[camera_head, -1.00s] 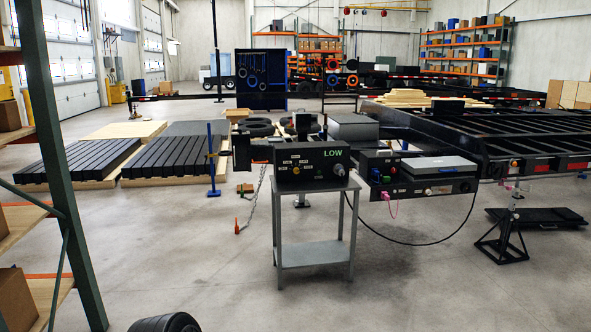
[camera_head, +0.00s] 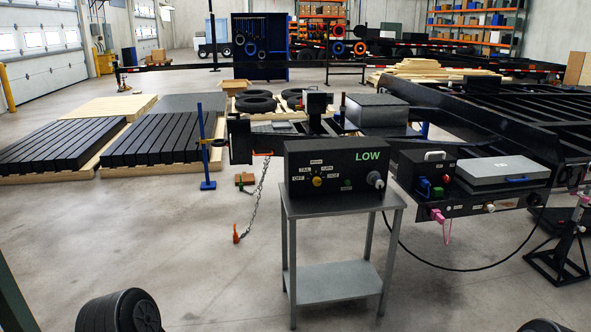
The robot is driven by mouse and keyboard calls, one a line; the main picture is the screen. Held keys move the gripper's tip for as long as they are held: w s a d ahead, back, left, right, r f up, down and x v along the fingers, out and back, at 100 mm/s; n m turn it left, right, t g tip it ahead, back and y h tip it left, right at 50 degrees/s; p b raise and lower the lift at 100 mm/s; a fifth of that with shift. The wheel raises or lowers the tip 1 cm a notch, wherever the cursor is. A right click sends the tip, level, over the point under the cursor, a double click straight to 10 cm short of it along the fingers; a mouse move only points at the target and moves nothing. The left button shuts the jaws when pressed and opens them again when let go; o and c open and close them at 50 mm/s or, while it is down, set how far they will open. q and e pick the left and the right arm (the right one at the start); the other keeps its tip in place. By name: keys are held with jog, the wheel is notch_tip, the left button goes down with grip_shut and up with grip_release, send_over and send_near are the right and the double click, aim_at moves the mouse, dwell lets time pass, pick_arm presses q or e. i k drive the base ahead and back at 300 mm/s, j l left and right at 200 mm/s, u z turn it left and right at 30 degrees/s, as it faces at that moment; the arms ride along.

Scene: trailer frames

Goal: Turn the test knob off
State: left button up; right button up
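The black test box (camera_head: 335,194) stands on a small grey metal table in the middle of the camera_head view. A yellow round knob (camera_head: 317,182) sits on the left of its front panel, with small white labels in an arc around it; one at the left seems to read OFF. The knob's pointer is too small to read. Green letters LOW (camera_head: 367,156) show at the panel's upper right. A small green part (camera_head: 346,185) and a pale round connector (camera_head: 376,180) are to the right of the knob. Neither of my grippers is in view.
The grey table (camera_head: 340,282) has a low shelf and thin legs. A second black panel box (camera_head: 427,178) with coloured parts stands to the right, with a pink cable and a black cable. A jack stand (camera_head: 566,245) is farther right.

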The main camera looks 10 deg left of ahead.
aim_at(316, 181)
jog(key=i+j, duration=0.15)
jog(key=i, duration=0.25)
jog(key=i+l+z, duration=0.1)
jog(key=i+l, duration=1.8)
jog(key=i+j, duration=0.05)
